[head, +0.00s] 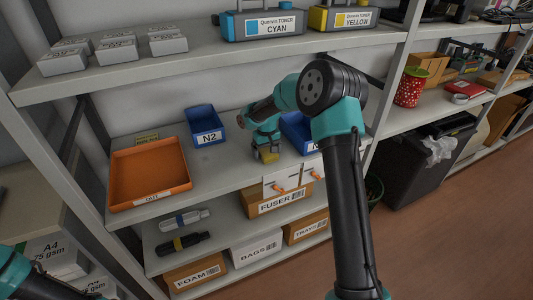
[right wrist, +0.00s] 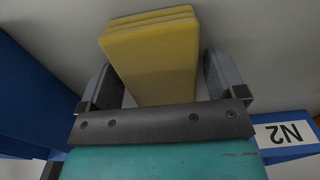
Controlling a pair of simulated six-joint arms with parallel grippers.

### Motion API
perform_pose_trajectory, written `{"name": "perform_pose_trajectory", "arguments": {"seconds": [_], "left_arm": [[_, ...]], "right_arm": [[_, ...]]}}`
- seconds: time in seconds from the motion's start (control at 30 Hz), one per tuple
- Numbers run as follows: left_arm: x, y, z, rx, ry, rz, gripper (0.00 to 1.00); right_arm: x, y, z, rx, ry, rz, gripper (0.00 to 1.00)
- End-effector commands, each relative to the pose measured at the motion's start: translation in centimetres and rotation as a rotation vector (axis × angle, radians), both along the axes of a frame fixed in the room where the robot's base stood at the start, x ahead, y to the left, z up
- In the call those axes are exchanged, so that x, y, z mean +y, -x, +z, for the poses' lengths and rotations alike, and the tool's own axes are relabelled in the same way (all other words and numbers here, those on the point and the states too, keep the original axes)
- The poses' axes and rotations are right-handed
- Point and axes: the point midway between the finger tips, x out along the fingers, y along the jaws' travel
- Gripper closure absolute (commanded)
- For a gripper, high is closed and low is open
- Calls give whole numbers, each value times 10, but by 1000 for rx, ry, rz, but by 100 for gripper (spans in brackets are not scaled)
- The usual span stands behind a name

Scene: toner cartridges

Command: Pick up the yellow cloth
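The yellow cloth (head: 268,155) is a folded pad on the middle shelf, between the two blue bins. In the right wrist view the cloth (right wrist: 155,58) lies between the fingers of my right gripper (right wrist: 165,85). The fingers stand wide apart, with a narrow gap on the cloth's right side; its left edge is close to the other finger, and I cannot tell if they touch. In the head view my right gripper (head: 266,147) points down at the cloth and partly hides it. Only part of my left arm shows at the lower left; its gripper is out of view.
A blue bin labelled N2 (head: 205,124) stands left of my right gripper, another blue bin (head: 297,128) right of it. An orange tray (head: 150,178) sits at the shelf's left. The upper shelf (head: 200,62) is overhead.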

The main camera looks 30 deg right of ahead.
Motion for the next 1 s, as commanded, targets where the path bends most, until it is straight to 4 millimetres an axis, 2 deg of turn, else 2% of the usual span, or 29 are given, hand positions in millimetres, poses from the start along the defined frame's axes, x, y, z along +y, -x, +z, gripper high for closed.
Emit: {"name": "perform_pose_trajectory", "arguments": {"seconds": [0.07, 0.47, 0.77, 1.0], "left_arm": [[0, 0, 0, 0, 0, 0, 100], [0, 0, 0, 0, 0, 0, 100], [0, 0, 0, 0, 0, 0, 100], [0, 0, 0, 0, 0, 0, 100]], "right_arm": [[0, 0, 0, 0, 0, 0, 18], [0, 0, 0, 0, 0, 0, 57], [0, 0, 2, -1, 0, 0, 58], [0, 0, 21, -3, 0, -1, 58]]}}
